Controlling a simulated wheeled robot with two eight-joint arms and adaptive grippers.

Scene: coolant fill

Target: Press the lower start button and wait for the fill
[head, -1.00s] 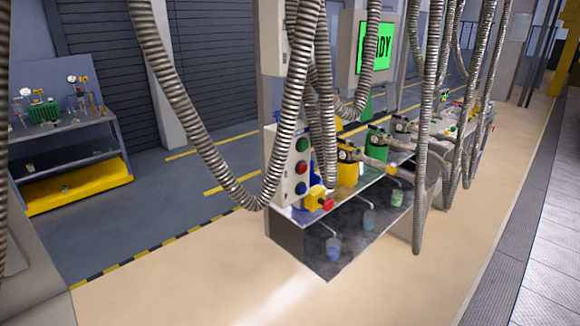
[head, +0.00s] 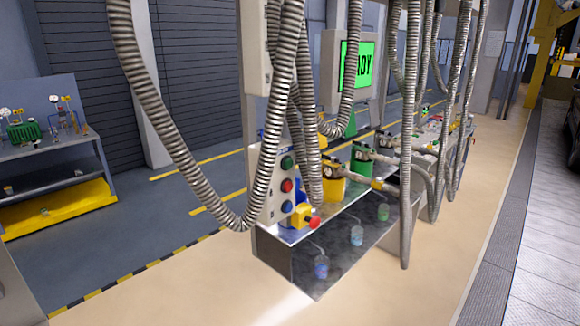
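A light grey button panel (head: 269,192) stands at the near end of the filling bench. It carries a green button (head: 287,162) on top, a red button (head: 287,185) in the middle and a blue button (head: 287,207) at the bottom. A yellow box with a red mushroom button (head: 313,222) sits on the bench in front of the panel. The screen (head: 357,65) behind is green with dark letters ending in "DY", partly covered by a hose. Neither of my grippers is in view.
Several ribbed grey hoses (head: 180,150) hang down, one passing close to the panel's left side. Yellow and green fill heads (head: 361,158) line the bench top (head: 320,232). The beige floor (head: 190,290) in front is clear. A workbench (head: 60,160) stands at left.

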